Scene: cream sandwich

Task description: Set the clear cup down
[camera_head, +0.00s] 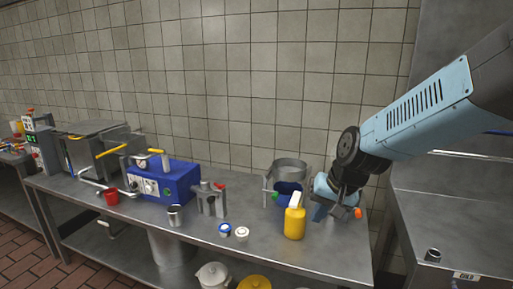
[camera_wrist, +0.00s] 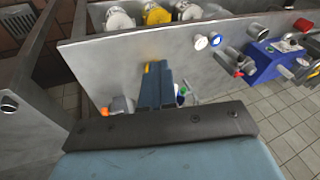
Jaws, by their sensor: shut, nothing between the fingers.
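I cannot make out a clear see-through cup for certain in either view. A small shiny grey cup (camera_head: 175,215) stands upright on the steel table (camera_head: 262,262), left of the middle. Another small cup-like metal piece (camera_head: 433,256) sits on the separate counter at the right. My gripper (camera_head: 319,213) is low over the right end of the table, right of the yellow bottle (camera_head: 295,222). In the wrist view my gripper (camera_wrist: 158,70) is shut and holds nothing. Its fingertips are partly hidden by the arm in the head view.
A grey pot (camera_head: 290,170) and a dark blue container (camera_head: 288,193) stand behind the yellow bottle. An orange-capped item (camera_head: 357,212) is close beside my gripper. Two small round lidded jars (camera_head: 225,230) and a blue machine (camera_head: 165,182) are further left. The table front is fairly clear.

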